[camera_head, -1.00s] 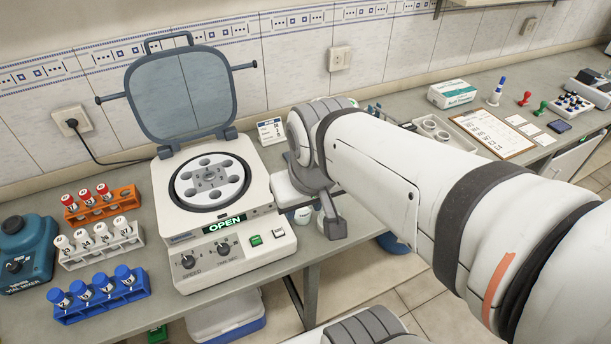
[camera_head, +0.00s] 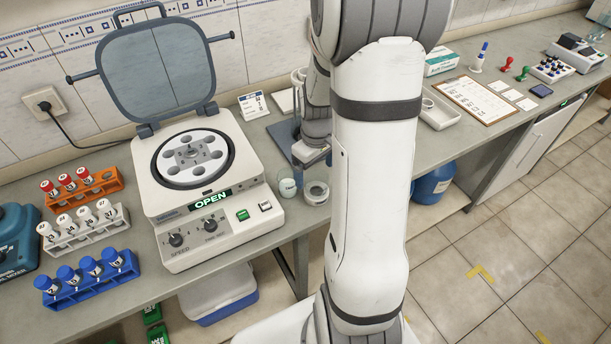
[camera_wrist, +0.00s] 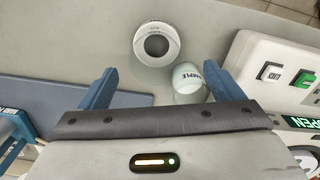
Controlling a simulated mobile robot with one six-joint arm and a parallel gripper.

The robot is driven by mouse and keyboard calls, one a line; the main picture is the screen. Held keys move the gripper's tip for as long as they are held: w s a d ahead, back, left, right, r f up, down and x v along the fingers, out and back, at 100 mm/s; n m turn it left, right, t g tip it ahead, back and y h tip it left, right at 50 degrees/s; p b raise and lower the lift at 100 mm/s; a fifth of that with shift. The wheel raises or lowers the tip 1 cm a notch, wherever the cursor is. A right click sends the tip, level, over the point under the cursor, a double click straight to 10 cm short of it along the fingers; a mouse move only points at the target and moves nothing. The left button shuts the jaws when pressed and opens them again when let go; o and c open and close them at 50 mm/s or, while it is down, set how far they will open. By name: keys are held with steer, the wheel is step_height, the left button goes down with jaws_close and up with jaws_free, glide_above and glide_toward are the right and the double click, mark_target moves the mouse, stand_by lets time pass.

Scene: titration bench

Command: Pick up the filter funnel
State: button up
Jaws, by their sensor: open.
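A white round piece with a dark round opening (camera_head: 316,190) sits near the bench's front edge, right of the centrifuge; it may be the filter funnel, though its shape below the rim is unclear. It also shows in the wrist view (camera_wrist: 157,42), seen from above. A small pale cup marked SAMPLE (camera_wrist: 188,78) stands close beside it. My gripper (camera_wrist: 160,82) is open and empty, its two blue fingers spread. The white piece lies beyond the fingertips, roughly centred between them. In the head view my gripper (camera_head: 311,155) is just above and behind both pieces, partly hidden by my arm.
The open-lidded centrifuge (camera_head: 207,190) stands close on the left. A blue-grey plate (camera_head: 285,136) lies behind the gripper, with clear glassware (camera_head: 297,83) near it. Racks of tubes (camera_head: 88,277) are far left. A white tray (camera_head: 438,112) lies right of my arm.

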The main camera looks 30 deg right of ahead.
mark_target(316, 189)
steer(key=shift+s+d+f+p, duration=0.1)
steer(key=shift+f+p, duration=0.15)
steer(key=shift+f, duration=1.15)
steer(key=shift+w+d+f+p, duration=0.1)
steer(key=shift+f+p, duration=0.2)
steer(key=shift+f, duration=1.1)
steer(key=shift+s+d+f+p, duration=0.1)
steer(key=shift+f+p, duration=0.15)
steer(key=shift+f, duration=1.15)
steer(key=shift+c, duration=0.2)
steer(key=c, duration=1)
